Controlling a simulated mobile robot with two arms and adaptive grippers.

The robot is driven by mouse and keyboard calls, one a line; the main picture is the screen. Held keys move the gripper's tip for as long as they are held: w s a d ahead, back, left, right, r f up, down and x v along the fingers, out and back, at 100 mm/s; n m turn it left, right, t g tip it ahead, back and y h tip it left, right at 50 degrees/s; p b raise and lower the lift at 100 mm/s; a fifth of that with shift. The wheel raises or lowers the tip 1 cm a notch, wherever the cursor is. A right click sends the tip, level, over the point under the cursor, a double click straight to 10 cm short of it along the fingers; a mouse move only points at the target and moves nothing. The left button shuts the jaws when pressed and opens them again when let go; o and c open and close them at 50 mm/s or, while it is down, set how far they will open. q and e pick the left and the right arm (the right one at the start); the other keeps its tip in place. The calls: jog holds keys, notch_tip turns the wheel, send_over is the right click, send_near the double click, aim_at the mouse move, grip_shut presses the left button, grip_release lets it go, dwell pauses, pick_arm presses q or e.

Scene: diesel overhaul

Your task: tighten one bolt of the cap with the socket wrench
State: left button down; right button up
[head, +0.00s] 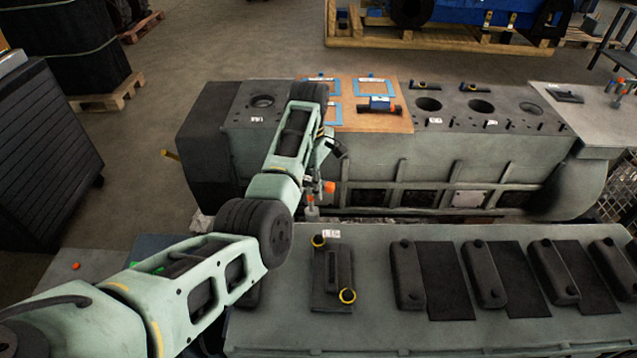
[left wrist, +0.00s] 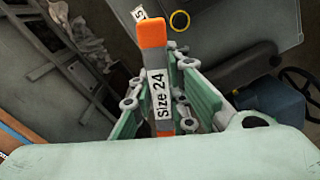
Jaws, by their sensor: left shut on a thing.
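My left gripper (head: 324,160) hangs down from the left arm in front of the engine block and is shut on the socket wrench (head: 328,187). In the left wrist view the wrench (left wrist: 157,65) has an orange end and a white "Size 24" label, and the green fingers (left wrist: 162,105) close around it. A dark block (head: 331,275) with two yellow rings lies on the front grey surface; it looks like the cap. The wrench is apart from it, farther back. One yellow ring (left wrist: 179,21) shows in the left wrist view. My right gripper is not in view.
The long grey engine block (head: 470,150) stands behind the front grey surface (head: 400,328). Several dark covers (head: 405,275) lie to the right. A wooden board (head: 345,118) with blue frames lies on the block. A dark cabinet (head: 45,140) stands at left.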

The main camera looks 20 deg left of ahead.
pick_arm(q)
jog(key=shift+s+a+r+n, duration=0.1)
jog(key=shift+a+n, duration=0.15)
jog(key=shift+n, duration=0.15)
jog(key=shift+d, duration=0.1)
jog(key=shift+s+a+n, duration=0.35)
jog(key=shift+s+n, duration=0.05)
jog(key=shift+n, duration=0.6)
jog(key=s+a+n, duration=0.1)
jog(key=n, duration=0.1)
jog(key=shift+s+n, duration=0.15)
jog(key=shift+n, duration=0.15)
